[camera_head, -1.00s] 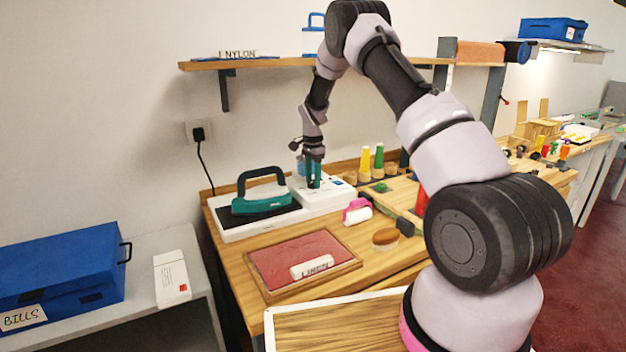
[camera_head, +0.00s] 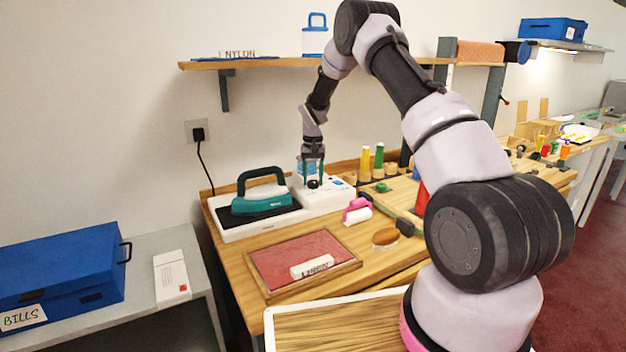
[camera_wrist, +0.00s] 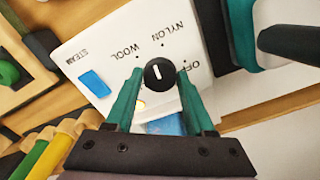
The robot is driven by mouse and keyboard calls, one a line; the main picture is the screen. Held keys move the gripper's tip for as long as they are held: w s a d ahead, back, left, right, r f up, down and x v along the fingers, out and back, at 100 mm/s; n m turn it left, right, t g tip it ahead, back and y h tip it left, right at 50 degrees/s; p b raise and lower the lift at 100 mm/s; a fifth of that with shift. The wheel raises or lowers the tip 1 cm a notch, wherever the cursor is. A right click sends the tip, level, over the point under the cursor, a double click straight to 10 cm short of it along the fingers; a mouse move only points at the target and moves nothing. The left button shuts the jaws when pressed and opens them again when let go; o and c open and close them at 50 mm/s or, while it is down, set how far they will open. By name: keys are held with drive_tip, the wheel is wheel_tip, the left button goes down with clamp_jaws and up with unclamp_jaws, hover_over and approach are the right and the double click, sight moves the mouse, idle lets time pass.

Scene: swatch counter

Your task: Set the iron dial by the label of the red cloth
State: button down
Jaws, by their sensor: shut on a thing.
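The red cloth (camera_head: 290,258) lies in a wooden frame on the counter, with a white label (camera_head: 312,267) reading LINEN. The teal iron (camera_head: 262,195) rests on its white base (camera_head: 228,229) at the back. The black dial (camera_head: 313,184) is on the base's right part. OFF is to the right; a LINEN mark is not visible. My gripper (camera_wrist: 161,77) points down, its teal fingers shut on the dial's two sides.
A blue STEAM button (camera_wrist: 95,84) sits beside the dial. Thread spools (camera_head: 379,157) stand right of the base. A shelf (camera_head: 285,62) with a NYLON label hangs above.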

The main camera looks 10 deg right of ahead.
drive_tip(key=n, duration=0.4)
drive_tip(key=shift+n, duration=0.3)
drive_tip(key=n, duration=1.4)
drive_tip(key=shift+n, duration=0.4)
drive_tip(key=shift+c, duration=1.4)
unclamp_jaws()
drive_tip(key=shift+r, duration=0.1)
